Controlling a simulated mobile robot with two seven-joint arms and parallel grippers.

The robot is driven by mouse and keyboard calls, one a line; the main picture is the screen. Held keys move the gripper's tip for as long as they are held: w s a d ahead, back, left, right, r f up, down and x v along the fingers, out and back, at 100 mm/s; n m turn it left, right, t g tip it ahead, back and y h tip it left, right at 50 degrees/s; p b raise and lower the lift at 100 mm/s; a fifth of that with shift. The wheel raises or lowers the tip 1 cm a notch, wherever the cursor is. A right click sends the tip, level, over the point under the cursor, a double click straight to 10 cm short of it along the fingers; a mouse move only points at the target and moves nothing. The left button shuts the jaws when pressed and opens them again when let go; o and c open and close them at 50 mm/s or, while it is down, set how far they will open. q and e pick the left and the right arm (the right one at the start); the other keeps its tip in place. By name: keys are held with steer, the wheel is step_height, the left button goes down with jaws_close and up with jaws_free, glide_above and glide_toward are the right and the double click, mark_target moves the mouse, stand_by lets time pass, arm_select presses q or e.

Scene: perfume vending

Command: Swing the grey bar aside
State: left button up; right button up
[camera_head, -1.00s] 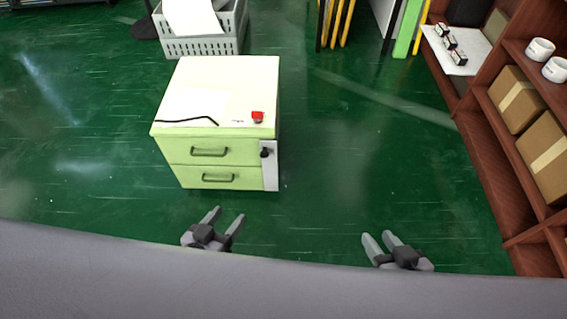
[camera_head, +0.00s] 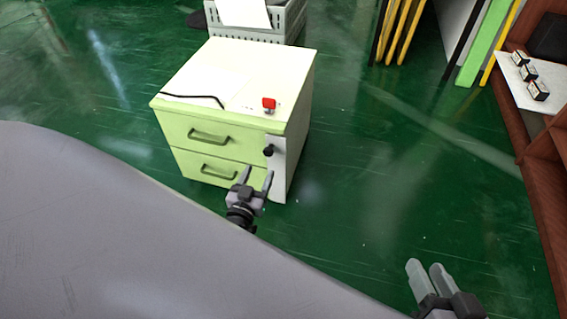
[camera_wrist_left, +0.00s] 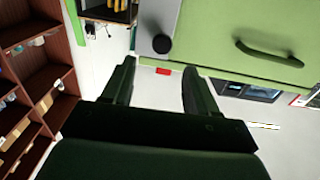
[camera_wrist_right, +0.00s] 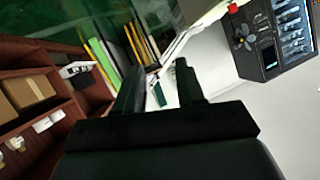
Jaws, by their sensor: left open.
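A pale green drawer cabinet (camera_head: 225,140) stands on the floor. The light grey upright bar (camera_head: 277,170) runs down the right edge of its front and carries a black knob (camera_head: 268,151). In the left wrist view the bar (camera_wrist_left: 157,15) and knob (camera_wrist_left: 161,44) show above the fingers. My left gripper (camera_head: 258,176) is open and empty, and overlaps the lower drawer and bar in the head view. I cannot tell whether it touches them. My right gripper (camera_head: 424,268) is open and empty, over the floor at the lower right, apart from the cabinet.
A red button (camera_head: 268,103) and a black cable (camera_head: 195,98) are on the cabinet top. A grey crate (camera_head: 262,22) stands behind. Brown shelving (camera_head: 545,185) is at the right. Green floor (camera_head: 390,160) between cabinet and shelving is clear.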

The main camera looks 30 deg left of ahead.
mark_target(267, 153)
arm_select(q)
steer(key=b+x, duration=0.2)
steer(key=x, duration=0.4)
steer(key=shift+s+a+f+b, duration=0.1)
steer(key=shift+a+f+b, duration=0.05)
steer(key=shift+b, duration=0.25)
steer(key=shift+w+a, duration=0.15)
steer(key=shift+w, duration=0.55)
jaws_close()
